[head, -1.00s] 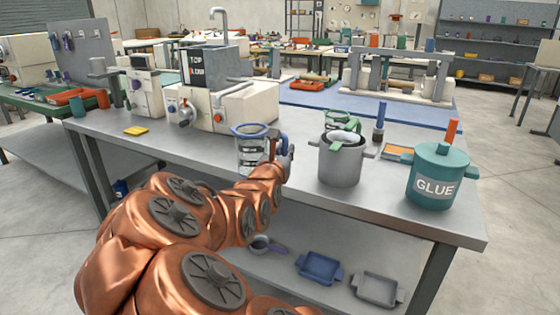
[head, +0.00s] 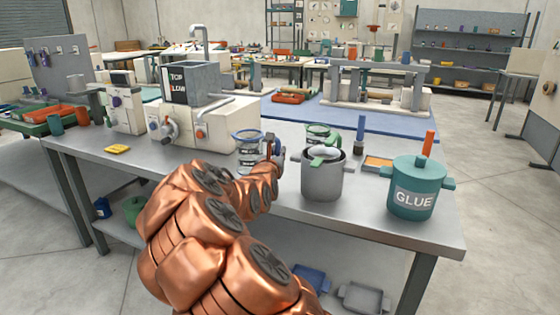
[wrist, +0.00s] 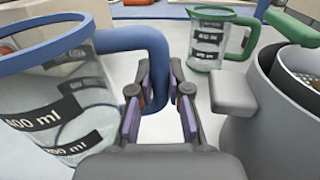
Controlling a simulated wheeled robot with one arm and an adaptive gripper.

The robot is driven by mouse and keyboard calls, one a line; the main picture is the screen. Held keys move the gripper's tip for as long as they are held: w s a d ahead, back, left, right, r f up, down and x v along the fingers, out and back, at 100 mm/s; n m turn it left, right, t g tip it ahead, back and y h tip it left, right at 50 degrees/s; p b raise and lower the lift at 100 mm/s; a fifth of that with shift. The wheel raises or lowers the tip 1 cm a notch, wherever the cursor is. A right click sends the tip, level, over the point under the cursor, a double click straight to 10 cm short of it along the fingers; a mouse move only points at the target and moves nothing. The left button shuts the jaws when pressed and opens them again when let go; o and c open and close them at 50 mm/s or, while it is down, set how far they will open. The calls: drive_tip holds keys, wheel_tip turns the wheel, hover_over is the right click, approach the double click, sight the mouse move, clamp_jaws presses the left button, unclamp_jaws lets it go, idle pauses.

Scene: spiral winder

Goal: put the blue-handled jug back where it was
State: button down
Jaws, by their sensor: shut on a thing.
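The blue-handled jug (head: 249,153) is clear, with a blue rim and black volume labels. It is upright over the steel bench (head: 225,198), left of the grey pot. My arm hides part of its lower side, and I cannot tell whether its base touches the bench. In the wrist view the jug (wrist: 55,110) fills the left side. Its blue handle (wrist: 150,45) runs down between the fingers of my gripper (wrist: 160,85), which is shut on it. My gripper also shows in the head view (head: 274,150).
A green-handled jug (wrist: 208,40) stands behind the grey pot (head: 322,180). A teal GLUE pot (head: 415,190) stands at the right. The winder machine (head: 210,125) is behind left. A yellow pad (head: 117,149) lies left. Bare bench lies between pad and jug.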

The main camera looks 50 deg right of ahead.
drive_tip(key=shift+w+d+f+b, duration=0.25)
drive_tip(key=shift+d+f, duration=0.35)
drive_tip(key=shift+f, duration=0.35)
drive_tip(key=shift+w+d+f+b, duration=0.15)
drive_tip(key=shift+w+d+f, duration=0.2)
drive_tip(key=shift+d+f, duration=0.4)
drive_tip(key=shift+a+f, duration=0.15)
drive_tip(key=shift+f, duration=0.15)
drive_tip(key=c, duration=1.1)
unclamp_jaws()
drive_tip(key=shift+r, duration=0.1)
drive_tip(key=shift+v, duration=6)
drive_tip(key=shift+s, duration=0.1)
